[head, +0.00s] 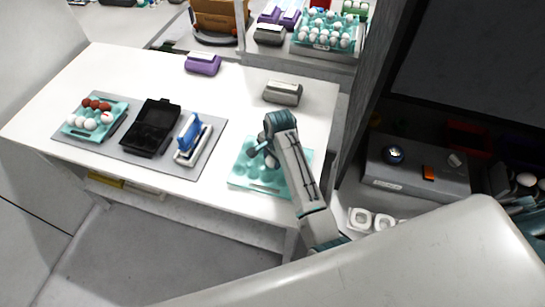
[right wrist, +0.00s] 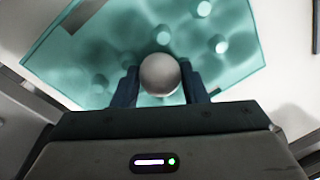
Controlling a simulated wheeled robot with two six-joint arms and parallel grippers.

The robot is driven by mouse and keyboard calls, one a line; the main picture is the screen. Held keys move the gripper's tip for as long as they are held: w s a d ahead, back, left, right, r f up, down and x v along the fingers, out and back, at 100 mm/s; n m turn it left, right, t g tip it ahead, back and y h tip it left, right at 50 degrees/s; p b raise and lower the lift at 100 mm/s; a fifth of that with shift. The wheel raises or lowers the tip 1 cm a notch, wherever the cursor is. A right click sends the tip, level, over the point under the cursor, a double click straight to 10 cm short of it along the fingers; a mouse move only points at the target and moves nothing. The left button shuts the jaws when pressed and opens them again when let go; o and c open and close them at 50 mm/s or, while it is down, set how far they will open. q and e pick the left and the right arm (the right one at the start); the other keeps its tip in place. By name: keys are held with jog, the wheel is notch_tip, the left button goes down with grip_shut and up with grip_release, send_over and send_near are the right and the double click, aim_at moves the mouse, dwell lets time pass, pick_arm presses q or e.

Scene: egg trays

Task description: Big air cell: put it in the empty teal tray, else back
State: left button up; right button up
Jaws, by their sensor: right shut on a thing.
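My right gripper (head: 269,153) is over the empty teal tray (head: 243,179) at the right end of the table. In the right wrist view, the gripper (right wrist: 160,88) is shut on a pale egg (right wrist: 160,74), one finger on each side. The teal tray (right wrist: 110,42) lies beneath the egg, its other visible cups empty. I cannot tell whether the egg touches the tray. The egg's air cell is not visible. Another teal tray (head: 73,130) at the left holds several brown and white eggs. My left gripper is not in view.
A grey mat (head: 190,170) carries the egg-filled tray, an open black box (head: 152,126) and a blue and white device (head: 191,141). A purple carton (head: 203,63) and a grey carton (head: 283,93) stand farther back. The table middle is clear.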

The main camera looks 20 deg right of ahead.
jog(key=shift+f, duration=0.85)
dwell(0.3)
jog(key=o, duration=0.7)
jog(key=shift+r, duration=0.1)
